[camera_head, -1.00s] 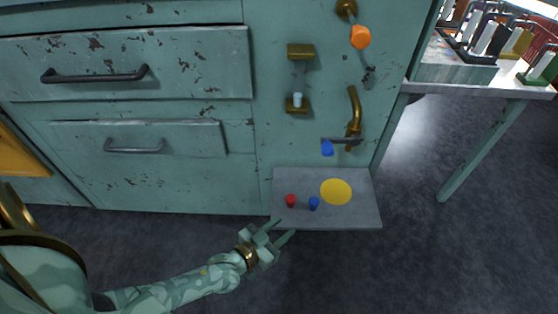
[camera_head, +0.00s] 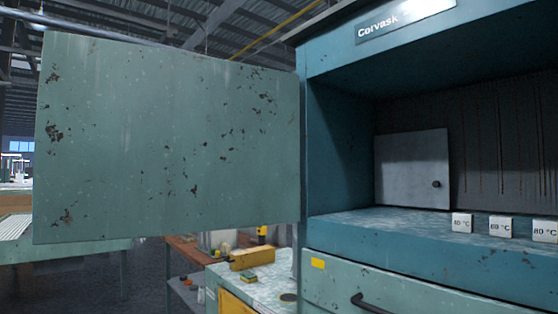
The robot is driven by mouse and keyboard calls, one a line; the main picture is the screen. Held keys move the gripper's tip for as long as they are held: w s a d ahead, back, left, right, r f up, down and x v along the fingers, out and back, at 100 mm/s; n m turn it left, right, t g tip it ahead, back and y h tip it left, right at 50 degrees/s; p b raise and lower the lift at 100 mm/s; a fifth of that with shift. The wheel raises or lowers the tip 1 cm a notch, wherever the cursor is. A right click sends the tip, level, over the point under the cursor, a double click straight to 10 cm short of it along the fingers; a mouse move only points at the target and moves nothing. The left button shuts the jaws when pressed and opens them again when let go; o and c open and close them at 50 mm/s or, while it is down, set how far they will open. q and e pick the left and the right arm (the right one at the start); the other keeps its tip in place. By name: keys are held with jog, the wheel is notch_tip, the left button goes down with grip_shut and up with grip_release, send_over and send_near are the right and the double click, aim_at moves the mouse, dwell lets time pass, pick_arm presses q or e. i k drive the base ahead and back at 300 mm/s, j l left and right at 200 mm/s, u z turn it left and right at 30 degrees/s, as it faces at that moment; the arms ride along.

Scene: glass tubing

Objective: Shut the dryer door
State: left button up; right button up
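The dryer door (camera_head: 170,140) is a large, flat, pale green panel with rust spots. It stands wide open, swung out to the left of the dryer. The dryer (camera_head: 335,150) is a teal cabinet with a "Corvask" nameplate (camera_head: 405,18) on top, and its chamber is exposed. Inside, a grey metal plate (camera_head: 412,170) with a small dark knob stands at the back. Neither of my grippers shows in this view.
Several white temperature blocks (camera_head: 461,222) stand on the chamber's front ledge. A drawer (camera_head: 420,292) with a dark handle is below. Under the door are a speckled worktop (camera_head: 265,285) with a yellow box (camera_head: 252,258) and a brown shelf table (camera_head: 190,250).

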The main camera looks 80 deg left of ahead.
aim_at(131, 141)
jog(key=k+j, duration=0.25)
jog(key=j, duration=0.15)
jog(key=k+j+u, duration=0.15)
jog(key=k+j, duration=0.3)
jog(key=j, duration=0.3)
jog(key=k+j+u, duration=0.1)
jog(key=k+j, duration=0.15)
jog(key=j, duration=0.15)
jog(key=k+j, duration=0.2)
jog(key=j, duration=0.2)
jog(key=k+j+u, duration=0.15)
jog(key=j, duration=0.3)
jog(key=k+j, duration=0.2)
jog(key=j, duration=0.2)
jog(key=k+j+u, duration=0.1)
jog(key=j, duration=0.35)
jog(key=k, duration=0.1)
